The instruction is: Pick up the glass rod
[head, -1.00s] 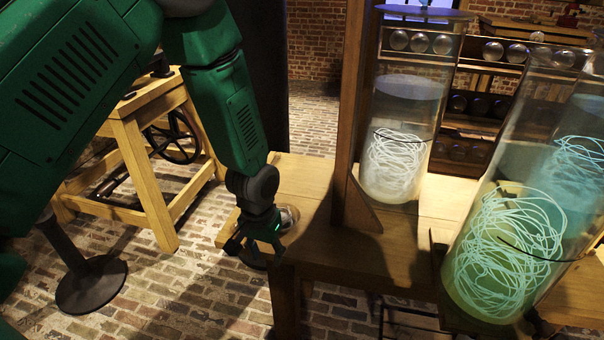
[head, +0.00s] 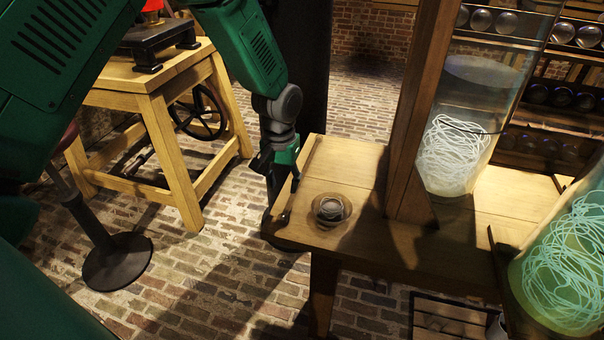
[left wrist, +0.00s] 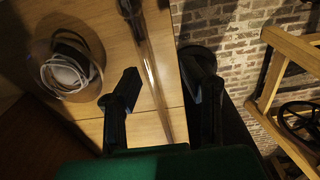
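The glass rod (left wrist: 152,68) looks like a thin, clear bar lying along the table's edge in the left wrist view. In the head view it shows only faintly, as a thin dark line (head: 303,160) on the table's left edge. My left gripper (head: 277,205) is at that edge, pointing down. In the left wrist view my left gripper (left wrist: 163,98) is open, one finger over the tabletop and the other beyond the edge. The rod runs between the fingers, and no grip on it shows. My right gripper is not in view.
A wooden post (head: 424,110) and large jars with glowing coils (head: 455,155) stand further right. A wooden stand (head: 165,110) is at left. Brick floor lies between.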

